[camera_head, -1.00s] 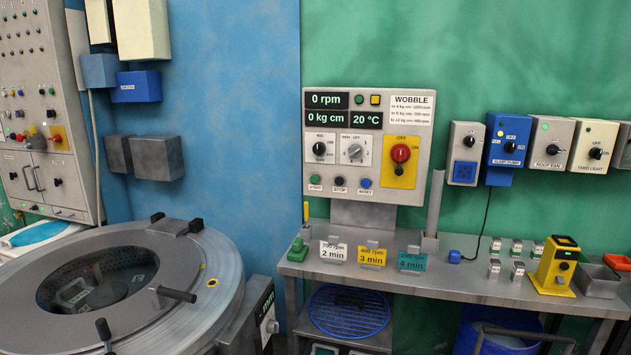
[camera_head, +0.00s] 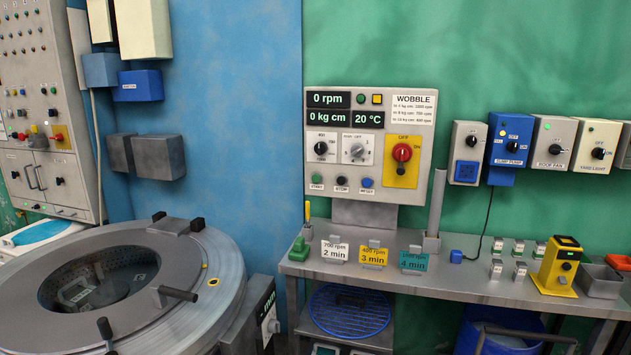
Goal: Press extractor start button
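The extractor control panel (camera_head: 340,190) stands on a post at the back of the steel bench. Its green start button (camera_head: 317,180) is at the lower left, beside a black stop button (camera_head: 341,181) and a blue reset button (camera_head: 367,182). The displays read 0 rpm, 0 kg cm and 20 °C. A red rotary switch (camera_head: 402,152) sits on a yellow plate at the panel's right. The round extractor drum (camera_head: 205,300) is at the lower left, with a dark opening under its lid. Neither of my grippers shows in the head view.
The bench (camera_head: 440,287) carries white, yellow and teal cards (camera_head: 335,251), several small jars and a yellow meter (camera_head: 556,268). A holder with a grey rod (camera_head: 436,205) stands right of the panel. A blue bin (camera_head: 500,330) is below.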

